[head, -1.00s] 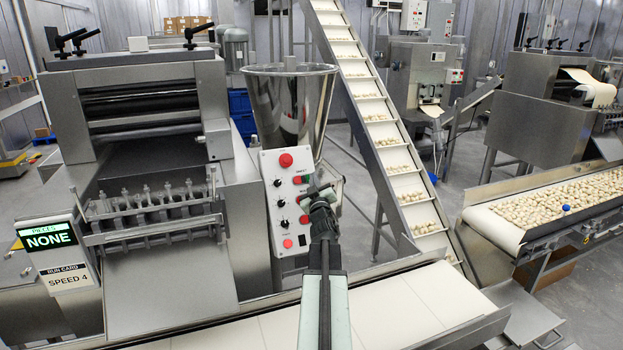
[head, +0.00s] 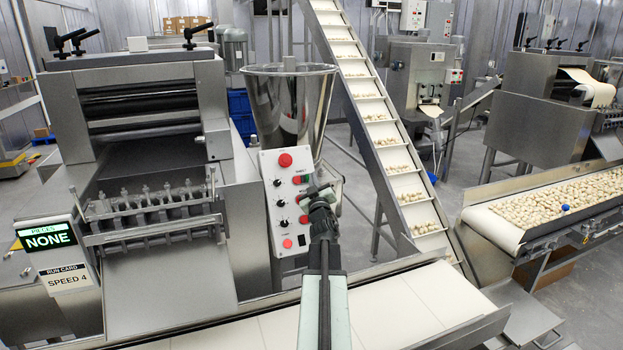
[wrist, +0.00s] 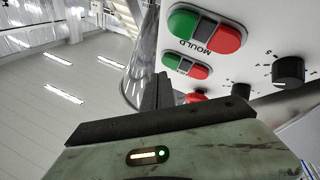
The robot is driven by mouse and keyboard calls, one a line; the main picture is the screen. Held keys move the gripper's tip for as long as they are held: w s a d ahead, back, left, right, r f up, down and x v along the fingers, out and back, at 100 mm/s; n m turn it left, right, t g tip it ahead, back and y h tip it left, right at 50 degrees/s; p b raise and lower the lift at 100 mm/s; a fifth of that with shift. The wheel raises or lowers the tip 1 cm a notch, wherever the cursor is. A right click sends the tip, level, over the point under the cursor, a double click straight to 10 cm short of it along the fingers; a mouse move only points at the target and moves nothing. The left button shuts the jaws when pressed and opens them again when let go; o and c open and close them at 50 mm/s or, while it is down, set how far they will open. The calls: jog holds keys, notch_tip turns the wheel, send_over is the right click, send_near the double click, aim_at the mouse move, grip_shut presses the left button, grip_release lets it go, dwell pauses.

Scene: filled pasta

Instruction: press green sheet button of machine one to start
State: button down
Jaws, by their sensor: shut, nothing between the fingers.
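The control panel (head: 270,205) is a pale plate with buttons and dark knobs on the front of the machine in the middle. In the wrist view, a green and red button pair marked MOULD (wrist: 204,32) shows large. A smaller pair has a green button (wrist: 172,60) and a red button (wrist: 199,71); its label is too small to read surely. My gripper (head: 320,192) is shut and empty, in front of the panel's right side, hiding part of it. In the wrist view its dark fingers (wrist: 159,90) point toward the smaller pair. I cannot tell whether they touch it.
A steel hopper (head: 288,100) stands behind the panel. A large red button (head: 285,160) is at the panel's top. A display reading NONE (head: 47,238) stands at left. A white conveyor belt (head: 400,300) runs below my arm, and an inclined conveyor (head: 385,140) rises behind it.

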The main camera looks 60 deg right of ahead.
jog(key=shift+w+f, duration=0.1)
jog(key=shift+w+d+f, duration=0.1)
jog(key=shift+w+d, duration=0.1)
jog(key=shift+w, duration=0.05)
jog(key=shift+w+d+f+b, duration=0.25)
jog(key=shift+w+b, duration=0.05)
jog(key=shift+b, duration=0.1)
dwell(0.6)
dwell(0.3)
jog(key=shift+s+a+r+p, duration=0.45)
jog(key=shift+s, duration=0.1)
jog(key=shift+s, duration=0.1)
jog(key=s+a+r+p, duration=0.2)
jog(key=s, duration=0.1)
jog(key=shift+s+a+r+p, duration=0.15)
jog(key=shift+a+r+p, duration=0.1)
jog(key=shift+r+p, duration=0.05)
